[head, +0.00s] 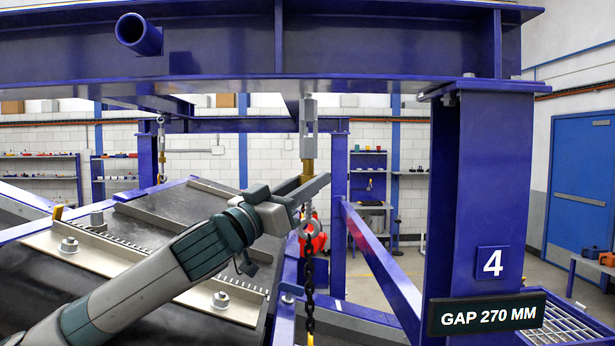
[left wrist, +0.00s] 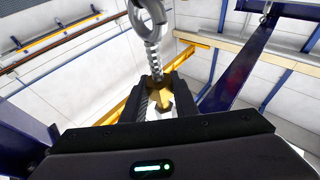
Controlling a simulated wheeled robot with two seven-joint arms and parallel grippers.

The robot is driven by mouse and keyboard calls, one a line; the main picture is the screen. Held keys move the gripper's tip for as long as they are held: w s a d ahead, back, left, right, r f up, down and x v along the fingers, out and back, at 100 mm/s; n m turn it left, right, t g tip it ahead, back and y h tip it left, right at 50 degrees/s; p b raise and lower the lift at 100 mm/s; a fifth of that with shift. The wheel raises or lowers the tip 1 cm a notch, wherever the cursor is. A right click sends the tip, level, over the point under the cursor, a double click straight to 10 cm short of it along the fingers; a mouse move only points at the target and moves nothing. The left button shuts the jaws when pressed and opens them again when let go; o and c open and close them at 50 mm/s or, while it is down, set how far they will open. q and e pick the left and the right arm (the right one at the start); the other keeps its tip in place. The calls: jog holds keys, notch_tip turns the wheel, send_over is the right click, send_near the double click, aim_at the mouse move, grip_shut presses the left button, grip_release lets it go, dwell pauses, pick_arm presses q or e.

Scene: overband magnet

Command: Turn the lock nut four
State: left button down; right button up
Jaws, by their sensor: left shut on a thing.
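The brass lock nut (head: 308,167) sits on the vertical hanger rod beneath the grey clevis (head: 308,116), near the post marked four (head: 493,262). My left gripper (head: 312,184) reaches in from the lower left and is shut on this nut. In the left wrist view the nut (left wrist: 161,98) shows between the two dark fingers (left wrist: 160,92), with a threaded shank and grey eye (left wrist: 148,14) beyond it. The fingers hide part of the nut. My right gripper is in neither view.
A dark chain (head: 309,278) hangs below the hanger. A sign (head: 487,314) on the post reads GAP 270 MM. A blue beam (head: 215,50) crosses above my arm. A dark plate with bolted strips (head: 150,240) lies under it. A blue diagonal rail (head: 380,265) runs right of the hanger.

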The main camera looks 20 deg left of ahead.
pick_arm(q)
jog(key=shift+m+g+h+p, duration=1.05)
jog(key=shift+h+p, duration=0.25)
jog(key=shift+h, duration=0.3)
jog(key=shift+m+g+h, duration=0.25)
jog(key=shift+g+h, duration=0.1)
jog(key=shift+h, duration=0.15)
jog(key=shift+g, duration=0.3)
jog(key=shift+a+m+g+h, duration=0.1)
jog(key=shift+m+g+h, duration=0.95)
jog(key=shift+h, duration=0.25)
jog(key=shift+m+g+h, duration=0.35)
jog(key=shift+g+h, duration=0.05)
jog(key=shift+g, duration=0.25)
